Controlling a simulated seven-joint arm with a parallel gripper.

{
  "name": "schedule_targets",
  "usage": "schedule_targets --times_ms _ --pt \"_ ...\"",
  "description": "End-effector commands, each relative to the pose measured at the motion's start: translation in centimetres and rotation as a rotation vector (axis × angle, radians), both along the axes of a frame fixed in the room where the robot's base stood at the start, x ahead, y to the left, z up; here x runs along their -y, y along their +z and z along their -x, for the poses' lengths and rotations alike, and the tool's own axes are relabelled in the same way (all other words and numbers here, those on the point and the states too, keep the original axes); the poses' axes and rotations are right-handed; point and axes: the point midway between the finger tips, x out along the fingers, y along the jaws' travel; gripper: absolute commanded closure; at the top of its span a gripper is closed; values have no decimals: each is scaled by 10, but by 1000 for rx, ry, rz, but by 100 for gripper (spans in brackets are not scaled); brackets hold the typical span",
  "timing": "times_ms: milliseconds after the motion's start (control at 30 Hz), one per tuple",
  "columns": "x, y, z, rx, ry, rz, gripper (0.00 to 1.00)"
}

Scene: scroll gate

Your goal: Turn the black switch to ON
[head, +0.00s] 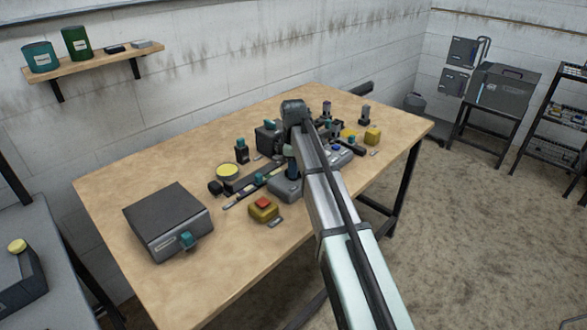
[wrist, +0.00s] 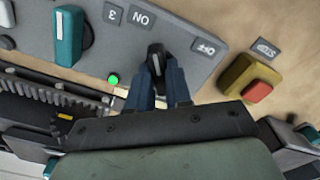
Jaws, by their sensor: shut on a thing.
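In the wrist view the black switch (wrist: 155,57) stands on a grey panel (wrist: 190,35) between the fingers of my gripper (wrist: 161,80), which is shut on it. Its white mark points roughly toward the top of the picture, nearer the ON label (wrist: 141,18) than the OFF label (wrist: 205,48). A small green light (wrist: 113,79) is lit on the panel, left of the switch. In the head view my arm hides much of this area, and I cannot make out the black switch there.
A teal knob (wrist: 69,35) is left of the switch. A yellow box with a red button (wrist: 256,90) is close on the right. The wooden table (head: 110,190) holds several other devices, including a dark grey box (head: 165,215) with a teal knob.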

Motion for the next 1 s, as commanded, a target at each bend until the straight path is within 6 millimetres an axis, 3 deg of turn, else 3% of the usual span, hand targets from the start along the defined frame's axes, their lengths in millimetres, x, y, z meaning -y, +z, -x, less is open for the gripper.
schedule_targets --times_ms 400,967,1000 --pt "0 0 0 1 180 0 100" --pt "0 0 0 1 206 0 100" --pt "0 0 0 1 206 0 77"
